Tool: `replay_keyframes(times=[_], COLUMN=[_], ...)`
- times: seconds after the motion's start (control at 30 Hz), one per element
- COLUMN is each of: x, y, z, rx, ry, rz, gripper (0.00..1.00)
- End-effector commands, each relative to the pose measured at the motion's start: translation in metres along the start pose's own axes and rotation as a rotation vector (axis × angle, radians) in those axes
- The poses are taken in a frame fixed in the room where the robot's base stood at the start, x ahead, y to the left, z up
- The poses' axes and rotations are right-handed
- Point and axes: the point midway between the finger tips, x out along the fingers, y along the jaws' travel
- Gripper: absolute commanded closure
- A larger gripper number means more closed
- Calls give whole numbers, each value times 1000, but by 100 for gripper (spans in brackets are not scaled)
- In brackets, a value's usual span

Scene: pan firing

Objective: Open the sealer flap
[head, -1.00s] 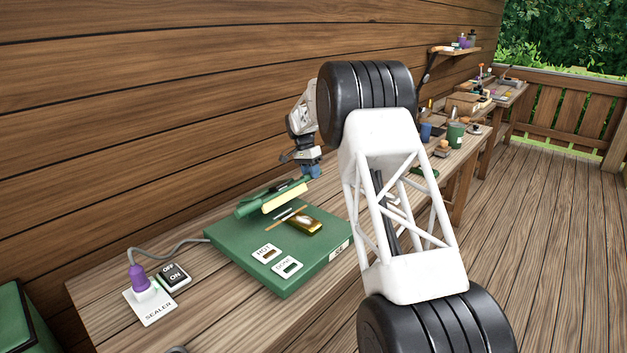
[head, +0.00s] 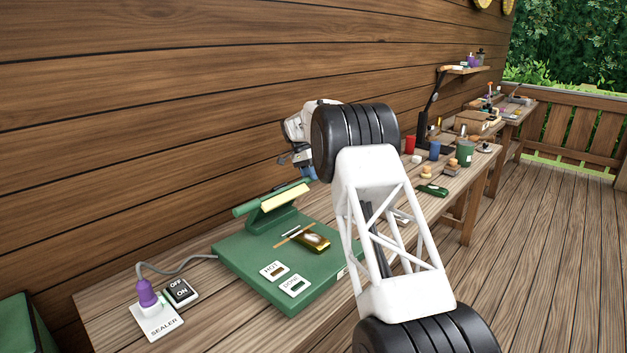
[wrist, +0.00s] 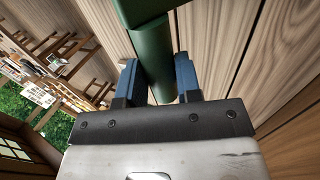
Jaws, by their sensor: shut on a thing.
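The sealer (head: 262,268) is a flat green box on the bench, with HOT and DONE plates on its top. Its flap (head: 258,203) is a green bar with a cream strip, raised and tilted above the back of the box on a green support. My gripper (head: 305,171) is at the flap's far right end, partly hidden behind my arm. In the wrist view, the blue fingers of my gripper (wrist: 157,80) stand on both sides of the flap's green handle (wrist: 152,55) and are shut on it. A gold packet (head: 314,240) lies on the box.
An OFF/ON switch (head: 181,291) and a purple plug (head: 146,292) in the SEALER socket are at front left. Blue (head: 434,150) and green (head: 465,153) cups stand farther along the bench. The plank wall is close behind.

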Motion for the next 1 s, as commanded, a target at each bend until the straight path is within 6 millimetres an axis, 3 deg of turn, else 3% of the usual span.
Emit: replay_keyframes(times=[0.53, 0.57, 0.7, 1.0], x=[10, 10, 8, 2], y=[-10, -11, -10, -7], z=[2, 2, 2, 1], rx=[-5, -5, -5, -3], ry=[-7, -7, -6, -3], rz=[9, 9, 8, 4], gripper=[100, 65, 44, 43])
